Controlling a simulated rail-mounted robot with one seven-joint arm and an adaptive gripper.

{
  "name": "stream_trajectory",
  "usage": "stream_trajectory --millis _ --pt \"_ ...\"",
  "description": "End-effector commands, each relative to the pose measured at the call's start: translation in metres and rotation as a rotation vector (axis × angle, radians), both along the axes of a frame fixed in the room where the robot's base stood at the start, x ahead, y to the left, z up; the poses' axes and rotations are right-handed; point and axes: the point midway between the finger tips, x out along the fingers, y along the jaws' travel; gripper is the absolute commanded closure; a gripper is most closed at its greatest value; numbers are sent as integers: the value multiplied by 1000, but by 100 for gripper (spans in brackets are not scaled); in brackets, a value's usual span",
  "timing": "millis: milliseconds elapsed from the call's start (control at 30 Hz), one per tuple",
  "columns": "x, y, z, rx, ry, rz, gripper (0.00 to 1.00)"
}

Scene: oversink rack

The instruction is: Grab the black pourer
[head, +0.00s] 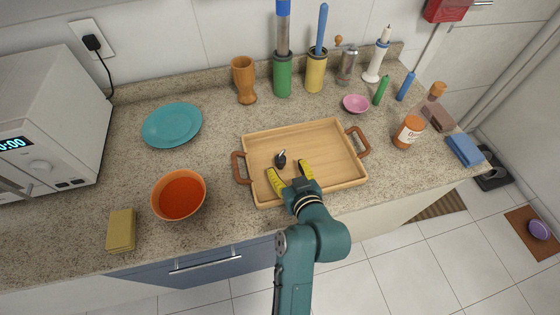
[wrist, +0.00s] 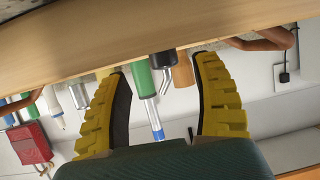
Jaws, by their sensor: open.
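The small black pourer (head: 280,159) stands on the wooden tray (head: 325,137), left of its middle. My gripper (head: 287,168) is low over the tray's near part, its two yellow fingers spread on the near side of the pourer. In the wrist view, which is upside down, the pourer (wrist: 163,63) shows a black body and a thin metal spout. It appears between the fingertips of my open gripper (wrist: 165,67), with a gap on each side. I see no finger touching it.
An orange bowl (head: 181,196) and yellow sponge (head: 121,230) are left of the tray; a teal plate (head: 172,125) is behind left. A wooden cup (head: 244,80) and several utensil holders line the back. A pink bowl (head: 356,103) and orange jar (head: 408,132) are right.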

Motion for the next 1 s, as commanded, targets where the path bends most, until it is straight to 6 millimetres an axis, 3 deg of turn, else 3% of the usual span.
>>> stream_trajectory --millis 300,567,833,1000 --pt "42 21 -13 -1 1 0 35" --pt "44 21 -12 -1 1 0 36" --pt "44 21 -12 -1 1 0 87" --pt "44 21 -12 -1 1 0 88"
